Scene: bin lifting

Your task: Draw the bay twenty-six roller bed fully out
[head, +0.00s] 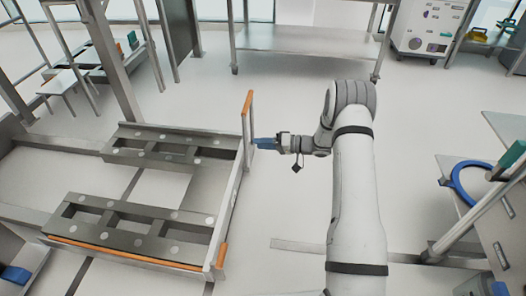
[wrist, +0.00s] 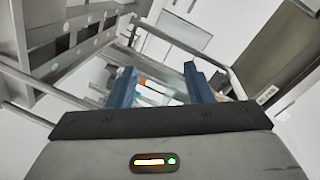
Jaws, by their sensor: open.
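The roller bed (head: 233,205) is a low grey frame at the left of the head view. It carries two dark tracks with round rollers, and a long front bar with orange grips at its ends. The far orange grip (head: 249,104) stands up at the bar's far end. My gripper (head: 257,143), with blue fingers, points left at the bar just below that grip. In the wrist view my gripper (wrist: 160,70) has its two fingers spread apart, with grey rails beyond them. I cannot tell whether the fingers touch the bar. No bay number is readable.
A steel table (head: 305,40) stands at the back, with a white cabinet (head: 430,28) to its right. A bench (head: 500,215) with a blue ring (head: 462,185) on its side is at the right. Pale floor (head: 285,205) is clear between the bed and my arm.

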